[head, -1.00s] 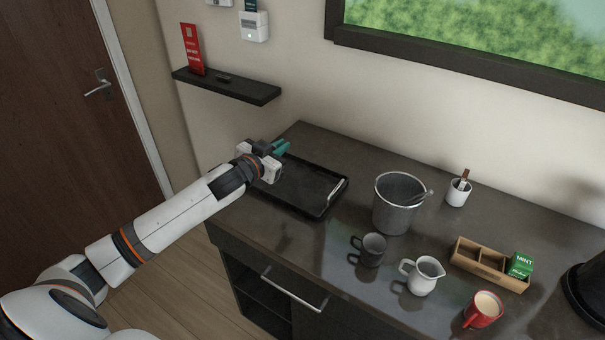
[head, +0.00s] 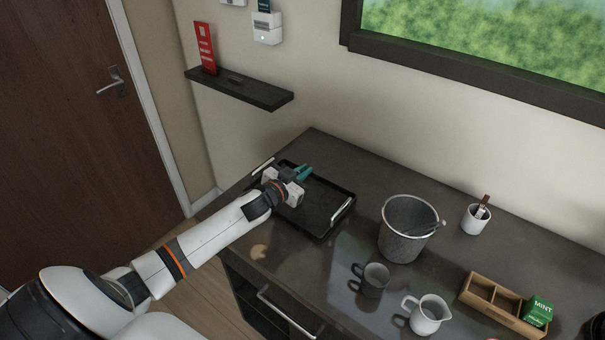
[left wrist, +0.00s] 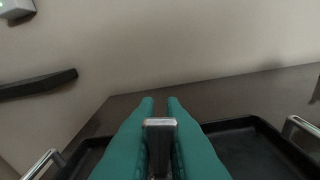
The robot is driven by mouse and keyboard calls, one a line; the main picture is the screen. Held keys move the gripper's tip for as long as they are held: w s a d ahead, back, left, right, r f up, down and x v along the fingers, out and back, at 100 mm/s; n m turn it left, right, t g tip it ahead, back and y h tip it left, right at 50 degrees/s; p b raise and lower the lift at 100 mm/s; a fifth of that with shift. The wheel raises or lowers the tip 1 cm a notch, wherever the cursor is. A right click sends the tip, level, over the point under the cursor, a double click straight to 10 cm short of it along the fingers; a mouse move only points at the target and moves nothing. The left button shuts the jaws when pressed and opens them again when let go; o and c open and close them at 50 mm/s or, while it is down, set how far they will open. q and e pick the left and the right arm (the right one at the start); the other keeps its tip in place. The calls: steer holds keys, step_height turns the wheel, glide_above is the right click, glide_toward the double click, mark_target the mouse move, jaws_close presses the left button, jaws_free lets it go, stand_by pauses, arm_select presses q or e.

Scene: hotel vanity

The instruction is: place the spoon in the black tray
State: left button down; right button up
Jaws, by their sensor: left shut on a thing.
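The black tray (head: 322,232) lies on the dark counter, with a metal handle at each end. It also shows in the left wrist view (left wrist: 243,126). My left gripper (head: 305,172), with teal fingers, is over the tray's back left part. In the left wrist view its fingers (left wrist: 160,115) are shut on a metal piece, apparently the spoon's handle (left wrist: 160,124). The rest of the spoon is hidden, and I cannot tell whether it touches the tray. My right gripper is not in view.
Right of the tray stand a metal bucket (head: 405,240), a dark mug (head: 374,282), a white pitcher (head: 428,316) and a white cup (head: 475,220). A wooden box (head: 490,304) is further right. A wall shelf (head: 240,90) hangs behind. The visible tray floor is clear.

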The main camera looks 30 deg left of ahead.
arm_select(q)
steer(key=shift+f, duration=0.5)
steer(key=c, duration=1.5)
jaws_free()
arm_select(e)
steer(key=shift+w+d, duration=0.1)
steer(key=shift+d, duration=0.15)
arm_select(q)
steer(key=shift+s, duration=0.15)
